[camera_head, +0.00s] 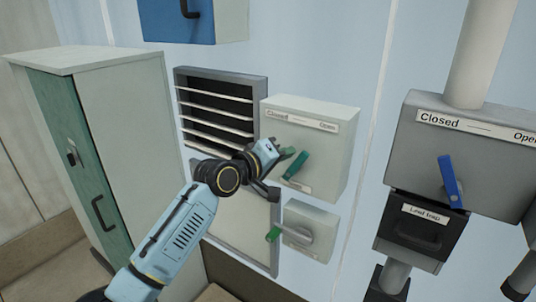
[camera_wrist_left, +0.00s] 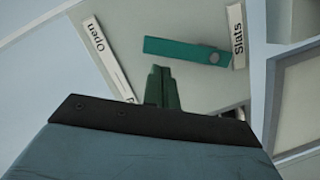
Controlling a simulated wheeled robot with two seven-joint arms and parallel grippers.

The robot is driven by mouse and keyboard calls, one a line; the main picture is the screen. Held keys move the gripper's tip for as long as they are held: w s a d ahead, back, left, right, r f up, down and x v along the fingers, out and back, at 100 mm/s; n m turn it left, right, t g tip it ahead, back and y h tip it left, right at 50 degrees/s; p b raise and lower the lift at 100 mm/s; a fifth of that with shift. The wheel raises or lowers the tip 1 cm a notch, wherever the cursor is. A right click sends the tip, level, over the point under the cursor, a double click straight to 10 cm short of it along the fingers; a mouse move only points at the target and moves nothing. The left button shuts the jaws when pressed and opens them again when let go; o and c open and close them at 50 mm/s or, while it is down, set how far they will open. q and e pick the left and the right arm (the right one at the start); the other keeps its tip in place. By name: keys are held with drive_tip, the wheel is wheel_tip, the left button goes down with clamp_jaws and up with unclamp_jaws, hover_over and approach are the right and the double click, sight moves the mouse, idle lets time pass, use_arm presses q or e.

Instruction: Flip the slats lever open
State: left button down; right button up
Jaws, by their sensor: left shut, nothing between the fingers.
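The slats lever (camera_head: 297,165) is a green bar on the front of a pale box (camera_head: 330,150) labelled Closed on the left and Open on the right. It points up and leans slightly right. In the wrist view the lever (camera_wrist_left: 180,48) lies across the picture, its round pivot beside the Slats label (camera_wrist_left: 237,36). My left gripper (camera_head: 287,153) is shut and empty, its green fingertips just left of the lever. The fingertips (camera_wrist_left: 162,72) also show in the wrist view, close beside the lever; whether they touch it I cannot tell. My right gripper is out of view.
A louvre with pale slats and dark gaps (camera_head: 215,112) is left of the box. A smaller box with a green-tipped handle (camera_head: 310,230) is below. A grey unit with a blue lever (camera_head: 450,182) stands at right, a green-doored cabinet (camera_head: 140,130) at left.

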use_arm(q)
drive_tip(key=s+a+r+b, duration=0.1)
drive_tip(key=s+a+r, duration=0.1)
drive_tip(key=s+a, duration=0.3)
drive_tip(key=shift+s+a+r, duration=0.4)
drive_tip(key=shift+a, duration=1.7)
